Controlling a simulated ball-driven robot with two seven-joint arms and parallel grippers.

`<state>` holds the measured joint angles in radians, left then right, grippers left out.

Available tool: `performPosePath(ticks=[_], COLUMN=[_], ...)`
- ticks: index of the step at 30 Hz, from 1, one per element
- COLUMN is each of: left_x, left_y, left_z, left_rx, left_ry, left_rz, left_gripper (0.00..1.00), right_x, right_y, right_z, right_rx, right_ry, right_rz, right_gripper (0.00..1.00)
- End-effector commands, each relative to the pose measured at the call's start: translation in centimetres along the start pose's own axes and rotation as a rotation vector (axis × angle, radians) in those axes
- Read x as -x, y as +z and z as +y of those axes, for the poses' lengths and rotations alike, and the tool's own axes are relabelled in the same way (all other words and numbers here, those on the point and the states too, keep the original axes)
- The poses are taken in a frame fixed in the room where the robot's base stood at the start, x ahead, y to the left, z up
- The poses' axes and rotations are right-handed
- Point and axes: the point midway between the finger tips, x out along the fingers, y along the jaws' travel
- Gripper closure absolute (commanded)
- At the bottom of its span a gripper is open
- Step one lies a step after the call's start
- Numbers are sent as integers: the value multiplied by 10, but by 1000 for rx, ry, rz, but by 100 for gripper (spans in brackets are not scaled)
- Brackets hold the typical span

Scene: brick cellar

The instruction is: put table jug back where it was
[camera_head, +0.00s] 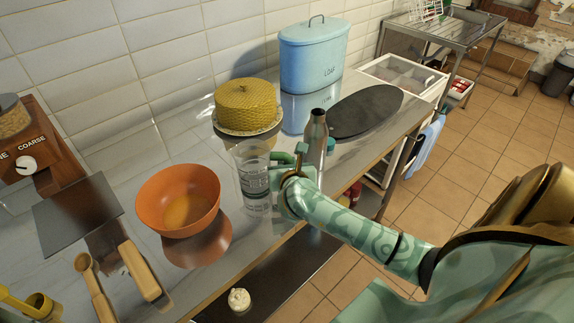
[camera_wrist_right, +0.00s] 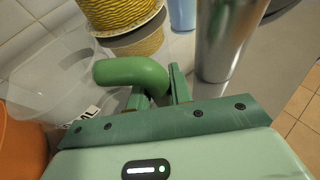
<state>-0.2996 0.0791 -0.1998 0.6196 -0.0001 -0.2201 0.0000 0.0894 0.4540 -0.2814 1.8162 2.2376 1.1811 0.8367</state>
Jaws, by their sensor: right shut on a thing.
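The table jug (camera_head: 250,170) is a clear measuring jug with dark markings and a green handle. It stands upright at the counter, right of the orange bowl; whether its base touches the counter I cannot tell. My right gripper (camera_head: 286,171) is shut on the jug's green handle, reaching from the right. In the right wrist view the curved handle (camera_wrist_right: 128,72) sits between the fingers of my right gripper (camera_wrist_right: 160,92), and the clear jug wall (camera_wrist_right: 50,82) lies to the left. My left gripper is not in view.
A metal bottle (camera_head: 317,138) stands close to the right, also in the wrist view (camera_wrist_right: 222,40). A blue loaf tin (camera_head: 314,58) and dark oval board (camera_head: 366,111) lie farther back.

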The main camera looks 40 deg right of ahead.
Motion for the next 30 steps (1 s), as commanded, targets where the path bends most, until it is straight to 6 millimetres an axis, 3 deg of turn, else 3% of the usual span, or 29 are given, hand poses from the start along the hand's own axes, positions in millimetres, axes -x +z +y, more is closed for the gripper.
performPosePath(ticks=[6, 7, 9, 20, 23, 30], left_x=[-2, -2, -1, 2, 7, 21], left_y=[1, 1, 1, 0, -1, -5], left_z=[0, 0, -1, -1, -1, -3], left_rx=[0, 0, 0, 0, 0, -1], left_ry=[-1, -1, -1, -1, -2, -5], left_rz=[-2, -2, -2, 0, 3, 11], left_gripper=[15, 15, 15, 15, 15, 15], right_x=[-1, -1, -1, 3, 19, 76], right_y=[-2, -3, -2, 2, 2, 2], right_z=[0, 0, 0, 0, 0, 0], right_rx=[0, 0, 0, 0, -2, -3], right_ry=[0, 0, 0, 1, 2, 2], right_rz=[0, 0, 0, 0, 2, 3], right_gripper=[100, 76, 57, 57, 57, 57])
